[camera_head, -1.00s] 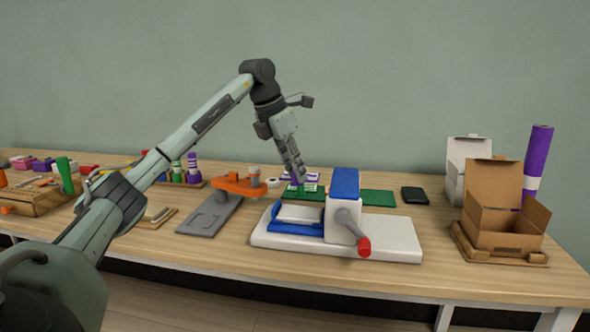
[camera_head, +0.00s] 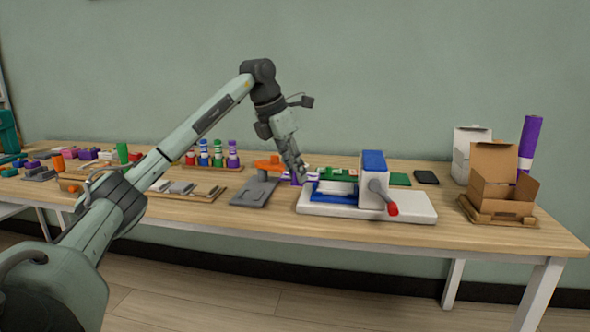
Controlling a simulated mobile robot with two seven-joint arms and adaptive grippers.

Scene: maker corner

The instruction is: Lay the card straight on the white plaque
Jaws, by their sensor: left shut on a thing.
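My left gripper (camera_head: 302,178) points down over the table, just left of the blue-and-white press. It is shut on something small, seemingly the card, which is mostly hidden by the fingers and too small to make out. A purple patch (camera_head: 296,179) shows right at the fingertips. A flat green-and-white piece (camera_head: 335,174) lies just to their right, behind the press. I cannot tell which white surface is the plaque. My right gripper is not in view.
A grey stand with an orange arm (camera_head: 268,163) is left of the gripper. Open cardboard box (camera_head: 505,192) at right; black pad (camera_head: 426,177) behind. Front right tabletop is clear.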

